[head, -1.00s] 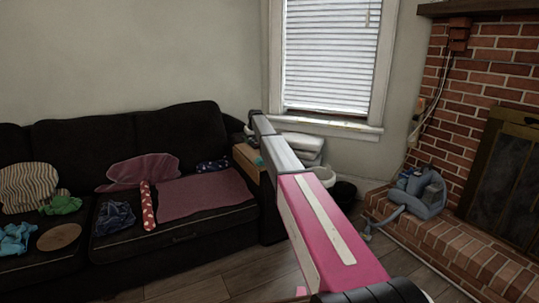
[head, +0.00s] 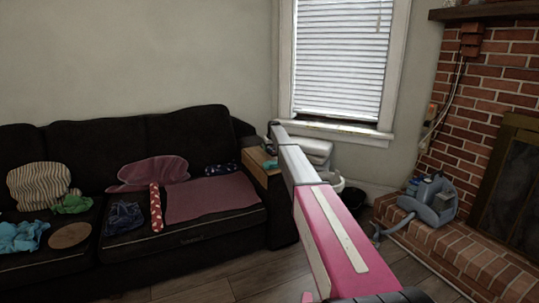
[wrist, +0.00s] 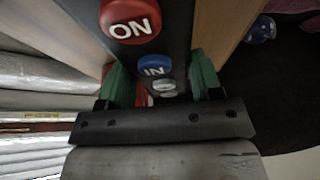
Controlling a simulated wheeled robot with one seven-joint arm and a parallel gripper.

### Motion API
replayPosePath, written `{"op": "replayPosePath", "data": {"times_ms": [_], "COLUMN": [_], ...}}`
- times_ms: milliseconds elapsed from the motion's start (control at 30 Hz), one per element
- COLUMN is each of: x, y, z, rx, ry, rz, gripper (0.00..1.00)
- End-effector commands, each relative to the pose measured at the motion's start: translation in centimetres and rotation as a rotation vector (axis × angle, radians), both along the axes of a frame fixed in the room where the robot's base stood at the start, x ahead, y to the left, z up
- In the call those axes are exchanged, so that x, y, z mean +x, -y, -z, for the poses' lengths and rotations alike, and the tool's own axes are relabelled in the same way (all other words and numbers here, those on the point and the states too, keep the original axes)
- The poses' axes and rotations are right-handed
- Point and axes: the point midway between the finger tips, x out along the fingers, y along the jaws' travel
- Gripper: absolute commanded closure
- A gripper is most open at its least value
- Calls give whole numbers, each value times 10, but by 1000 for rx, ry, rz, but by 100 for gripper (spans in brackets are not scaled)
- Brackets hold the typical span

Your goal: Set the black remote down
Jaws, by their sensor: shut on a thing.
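The black remote (wrist: 148,47) is between the green fingertips of my gripper (wrist: 160,80) in the wrist view. It has a large red "ON" button and a blue "IN" button, and its upper end runs out of the picture. My gripper is shut on it. Wood of the small side table (wrist: 228,30) shows on both sides of the remote. In the head view the side table (head: 262,172) stands at the sofa's right end, with my arm's far end over or beside it. Whether the remote touches the tabletop cannot be told.
A dark sofa (head: 185,243) with cushions and clothes is left of the side table. A window is behind. A grey-blue vacuum cleaner (head: 432,203) sits on the brick hearth at right.

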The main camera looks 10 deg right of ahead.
Motion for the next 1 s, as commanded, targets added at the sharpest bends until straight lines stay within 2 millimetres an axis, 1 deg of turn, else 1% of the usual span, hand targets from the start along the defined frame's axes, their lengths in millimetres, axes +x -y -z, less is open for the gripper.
{"op": "replayPosePath", "data": {"times_ms": [200,300,633,667,700,733,1000], "x": [-1,-1,-1,-1,-1,-1,-1], "y": [0,0,0,0,0,0,0], "z": [28,36,38,39,38,38,38], "rx": [1,0,0,0,0,0,0], "ry": [-1,0,0,0,0,0,0], "rz": [0,0,0,0,0,0,0], "gripper": [68,68,68,38,24,15,15]}}
